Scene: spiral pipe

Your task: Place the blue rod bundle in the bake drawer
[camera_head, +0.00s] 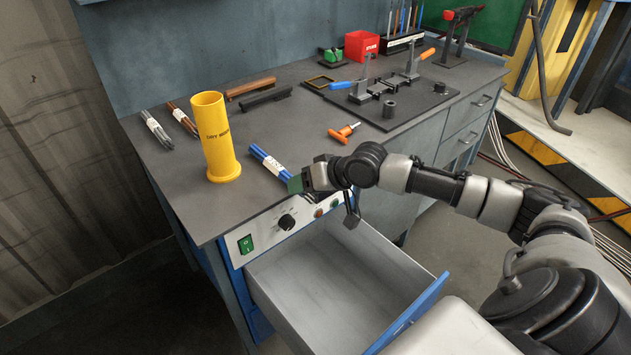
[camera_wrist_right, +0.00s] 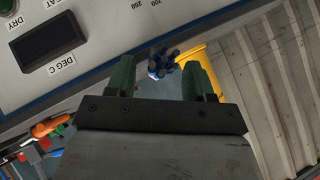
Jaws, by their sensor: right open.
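The blue rod bundle (camera_head: 263,157), with a white label band, lies on the workbench top near its front edge. In the right wrist view its end (camera_wrist_right: 161,62) faces me, between and beyond the fingers. My right gripper (camera_head: 296,184) is open, with green fingertips, at the bundle's near end; in its wrist view (camera_wrist_right: 159,72) I see no contact. The bake drawer (camera_head: 335,272), grey inside with a blue front, stands pulled open below the control panel and looks empty. My left gripper is out of view.
A yellow cylinder (camera_head: 216,140) stands left of the bundle. Grey rods (camera_head: 157,130) and brown rods (camera_head: 180,118) lie behind it. An orange tool (camera_head: 344,132) and a dark fixture plate (camera_head: 395,105) are to the right. The panel (camera_head: 285,220) is just below the bench edge.

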